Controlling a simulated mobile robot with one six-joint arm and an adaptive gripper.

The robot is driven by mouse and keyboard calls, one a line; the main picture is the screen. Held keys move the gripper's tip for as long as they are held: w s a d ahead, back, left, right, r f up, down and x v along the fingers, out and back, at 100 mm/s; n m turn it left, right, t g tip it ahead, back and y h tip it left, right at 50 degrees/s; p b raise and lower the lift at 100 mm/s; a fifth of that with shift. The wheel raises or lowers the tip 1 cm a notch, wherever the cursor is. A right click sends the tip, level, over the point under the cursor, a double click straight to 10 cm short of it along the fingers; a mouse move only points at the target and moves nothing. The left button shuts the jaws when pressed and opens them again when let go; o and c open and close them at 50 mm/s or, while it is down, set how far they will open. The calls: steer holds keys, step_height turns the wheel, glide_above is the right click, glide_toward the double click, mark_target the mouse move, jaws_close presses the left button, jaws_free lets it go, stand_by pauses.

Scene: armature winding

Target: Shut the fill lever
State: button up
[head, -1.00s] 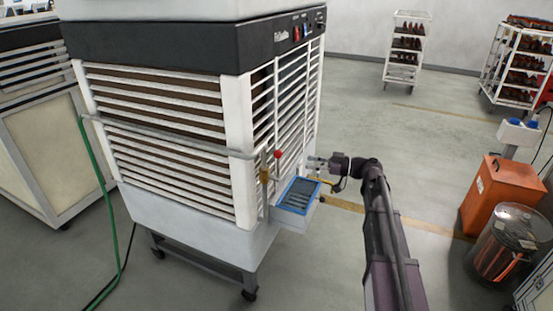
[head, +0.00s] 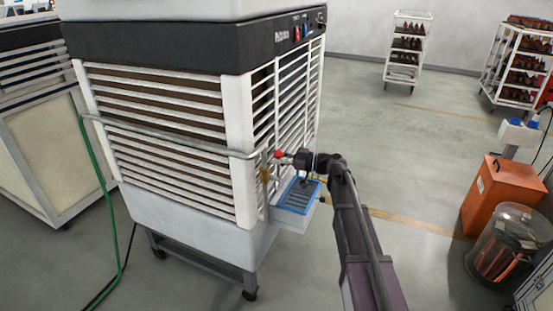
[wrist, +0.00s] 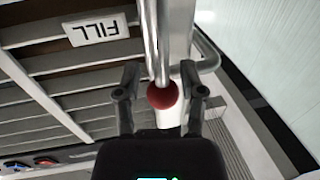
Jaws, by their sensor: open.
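The fill lever shows in the wrist view as a metal rod with a red ball knob (wrist: 164,95) at its end. In the head view its red knob (head: 278,154) is at the cooler's front right corner, beside the end of the grey pipe (head: 180,137). My gripper (head: 283,157) is at the knob. In the wrist view my gripper (wrist: 160,85) is open, with one finger on each side of the knob and gaps between. A white FILL label (wrist: 97,30) is upside down at the upper left of the wrist view.
The large white slatted cooler (head: 240,160) stands on a wheeled frame. A blue-rimmed tray (head: 297,195) sticks out just below my gripper. An orange box (head: 500,195) and a clear bin (head: 505,245) stand at right.

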jaws_close()
steer(key=shift+w, duration=0.1)
steer(key=shift+a, duration=0.1)
steer(key=shift+w+a, duration=0.1)
steer(key=shift+a, duration=0.05)
stand_by(0.3)
